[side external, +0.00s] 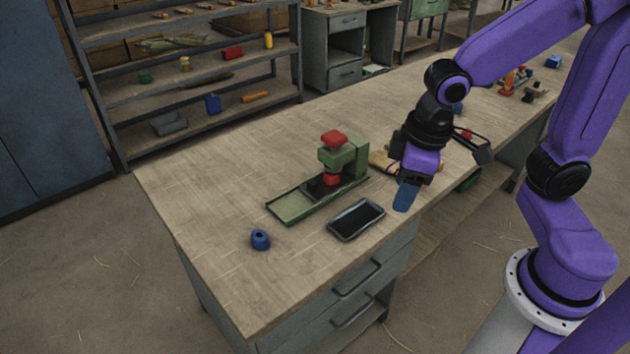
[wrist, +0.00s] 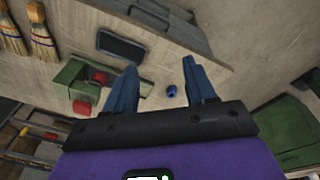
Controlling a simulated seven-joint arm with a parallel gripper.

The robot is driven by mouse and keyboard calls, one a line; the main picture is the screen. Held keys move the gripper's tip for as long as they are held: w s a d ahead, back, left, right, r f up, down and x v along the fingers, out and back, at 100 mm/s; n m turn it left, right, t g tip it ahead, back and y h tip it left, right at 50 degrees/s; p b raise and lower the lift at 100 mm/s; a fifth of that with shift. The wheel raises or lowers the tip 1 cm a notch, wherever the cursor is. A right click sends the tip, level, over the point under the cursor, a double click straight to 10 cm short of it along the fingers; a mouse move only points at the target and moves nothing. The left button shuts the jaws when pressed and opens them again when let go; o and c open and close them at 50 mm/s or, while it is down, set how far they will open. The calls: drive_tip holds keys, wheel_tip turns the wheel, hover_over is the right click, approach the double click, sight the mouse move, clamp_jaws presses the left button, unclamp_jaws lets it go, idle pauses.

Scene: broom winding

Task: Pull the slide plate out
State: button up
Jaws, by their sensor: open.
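A green press (side external: 348,154) with a red top and a red block below stands on the workbench. A dark plate (side external: 318,188) lies at the inner end of its long green channel (side external: 291,206), under the red block. I cannot tell for sure that this dark piece is the slide plate. My gripper (side external: 406,197) is above the bench's front edge, right of the press and apart from it, its blue fingers pointing down. In the wrist view my gripper (wrist: 160,72) is open and empty. The press (wrist: 72,88) is left of the fingers, its channel partly hidden by the left finger.
A black shallow tray (side external: 356,220) lies in front of the press; a small blue ring (side external: 260,240) lies left of it. Brooms (wrist: 43,42) lie beyond the press, partly behind my gripper in the side view. The bench's left end (side external: 205,230) is clear.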

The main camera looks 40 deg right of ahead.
drive_tip(key=w+f+m+t, duration=0.15)
drive_tip(key=w+m, duration=0.45)
drive_tip(key=w, duration=0.7)
drive_tip(key=m+t+h, duration=0.1)
drive_tip(key=m+h, duration=0.1)
drive_tip(key=m, duration=0.4)
approach(312, 183)
drive_tip(key=x, duration=0.8)
drive_tip(key=shift+w+d+f, duration=0.15)
drive_tip(key=shift+f, duration=0.2)
drive_tip(key=shift+n, duration=0.3)
clamp_jaws()
